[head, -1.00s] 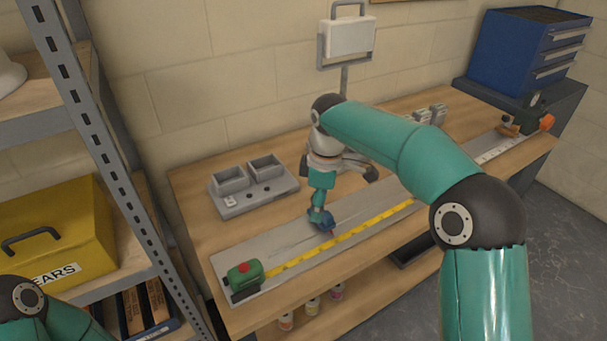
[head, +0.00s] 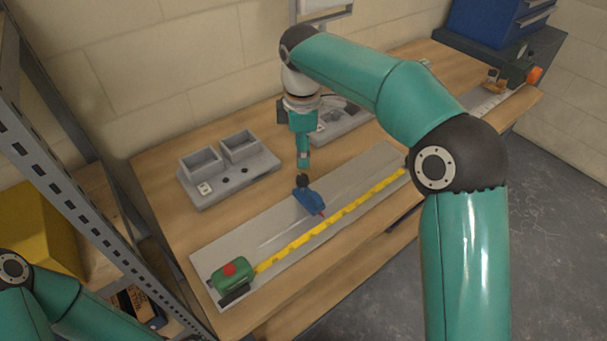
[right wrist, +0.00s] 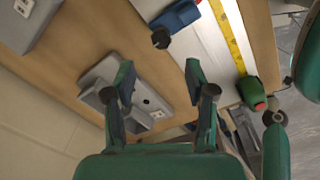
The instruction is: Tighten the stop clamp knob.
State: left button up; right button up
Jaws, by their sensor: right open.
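The stop clamp (head: 311,202) is a small blue block with a red pointer, on the grey rail beside the yellow tape. Its dark knob (head: 302,181) sticks out on the back side, towards the wall. My right gripper (head: 303,162) is just above and behind the knob in the head view, pointing down. In the right wrist view the open fingers (right wrist: 159,76) are empty. The knob (right wrist: 160,39) and the blue clamp (right wrist: 179,16) lie beyond the fingertips, apart from them. My left gripper is out of view; only part of its arm shows.
A green tape measure (head: 231,273) with a red button sits at the rail's near left end. A grey twin-bin tray (head: 232,187) stands behind the rail. A metal shelf rises at left; a blue drawer cabinet (head: 492,22) is at back right.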

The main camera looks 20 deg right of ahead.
aim_at(302, 177)
notch_tip(302, 177, down, 8)
jog(key=shift+w+f, duration=0.15)
jog(key=shift+f, duration=0.1)
